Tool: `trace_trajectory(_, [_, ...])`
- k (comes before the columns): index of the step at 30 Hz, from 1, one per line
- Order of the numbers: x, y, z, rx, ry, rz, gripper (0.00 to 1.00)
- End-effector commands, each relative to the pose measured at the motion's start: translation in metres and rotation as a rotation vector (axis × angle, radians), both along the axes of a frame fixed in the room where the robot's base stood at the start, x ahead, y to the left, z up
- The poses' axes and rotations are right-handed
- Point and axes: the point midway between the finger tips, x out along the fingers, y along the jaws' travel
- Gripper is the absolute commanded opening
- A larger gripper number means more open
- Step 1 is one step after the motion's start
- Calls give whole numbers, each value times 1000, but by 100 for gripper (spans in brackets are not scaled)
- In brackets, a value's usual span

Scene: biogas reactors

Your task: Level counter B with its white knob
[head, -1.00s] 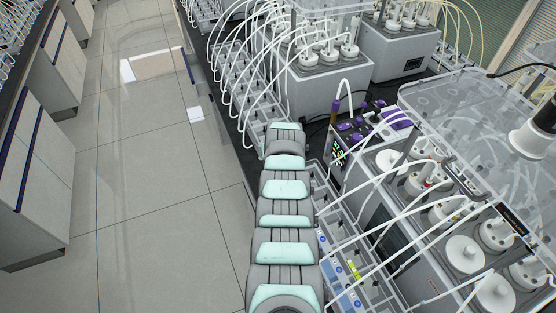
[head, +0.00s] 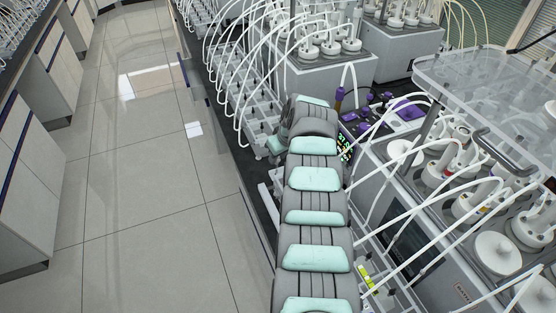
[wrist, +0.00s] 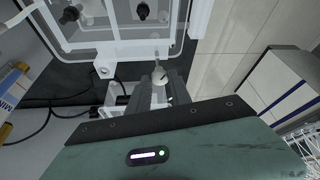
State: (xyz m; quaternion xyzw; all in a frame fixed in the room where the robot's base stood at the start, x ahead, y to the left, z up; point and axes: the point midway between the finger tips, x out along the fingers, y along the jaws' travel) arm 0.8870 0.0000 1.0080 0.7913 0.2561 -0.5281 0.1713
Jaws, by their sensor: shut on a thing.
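In the wrist view my gripper (wrist: 158,92) is shut on a small white knob (wrist: 159,76) with a pale stem; the fingers hide part of it. The knob sits close to the near edge of a clear box-like counter (wrist: 112,45), which has dark round fittings inside. No letter shows on this counter, so I cannot tell whether it is counter B. In the head view my own arm covers the gripper and the knob. No level indicator can be read in either view.
A row of clear counters (head: 231,92) with white tubes stands behind my arm. Reactor units with white-capped vessels (head: 497,250) and a purple-knobbed control panel (head: 378,118) lie to the right. Black cables (wrist: 48,122) run left of the fingers. The tiled floor (head: 130,190) is clear.

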Motion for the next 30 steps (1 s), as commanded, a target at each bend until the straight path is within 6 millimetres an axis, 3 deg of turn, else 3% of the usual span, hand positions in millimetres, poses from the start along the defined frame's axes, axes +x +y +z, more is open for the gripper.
trace_trajectory(6, [-1, 0, -2, 0, 3, -1, 0])
trace_trajectory(7, [-1, 0, -2, 0, 3, -1, 26])
trace_trajectory(15, [0, 0, -1, 0, 1, -2, 47])
trace_trajectory(25, [0, -1, 2, 1, 0, -2, 47])
trace_trajectory(30, [-2, -3, 13, -1, -2, -1, 47])
